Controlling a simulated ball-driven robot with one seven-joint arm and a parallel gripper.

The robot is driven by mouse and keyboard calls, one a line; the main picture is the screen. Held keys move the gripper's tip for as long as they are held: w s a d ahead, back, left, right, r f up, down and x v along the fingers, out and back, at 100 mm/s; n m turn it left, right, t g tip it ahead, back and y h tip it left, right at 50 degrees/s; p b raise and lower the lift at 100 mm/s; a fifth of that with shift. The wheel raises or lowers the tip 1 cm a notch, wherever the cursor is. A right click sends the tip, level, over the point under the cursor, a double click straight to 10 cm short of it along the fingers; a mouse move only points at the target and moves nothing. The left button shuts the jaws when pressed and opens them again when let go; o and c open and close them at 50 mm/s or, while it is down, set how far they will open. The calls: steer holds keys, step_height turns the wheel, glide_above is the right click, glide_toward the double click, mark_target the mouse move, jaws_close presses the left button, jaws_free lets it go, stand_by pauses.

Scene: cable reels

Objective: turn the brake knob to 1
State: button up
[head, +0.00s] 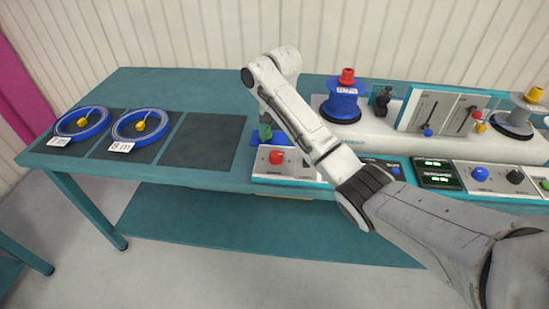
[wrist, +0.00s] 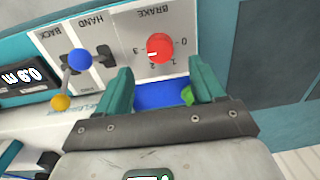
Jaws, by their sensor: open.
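The brake knob (wrist: 160,47) is red and round, on a pale panel labelled BRAKE, seen upside down in the wrist view. Marks 0 to 3 run around it. Its white line points left, toward the 3 side. In the head view the red knob (head: 276,157) sits on the front panel of the bench. My gripper (wrist: 159,72) is open, its two teal fingers spread wide. In the wrist picture the knob lies just above the gap between the fingertips, and neither finger appears to touch it. In the head view my arm hides part of the panel.
Beside the knob is a HAND/BACK lever with a blue ball (wrist: 79,62) and a yellow ball (wrist: 61,102). A display (wrist: 22,82) lies further left. A blue reel (head: 343,103) stands behind my arm. Two reels (head: 82,123) lie on dark mats at left; the third mat (head: 205,142) is empty.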

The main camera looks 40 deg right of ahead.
mark_target(276, 155)
step_height(276, 155, down, 7)
stand_by(0.3)
steer(key=shift+c, duration=0.2)
steer(key=c, duration=1)
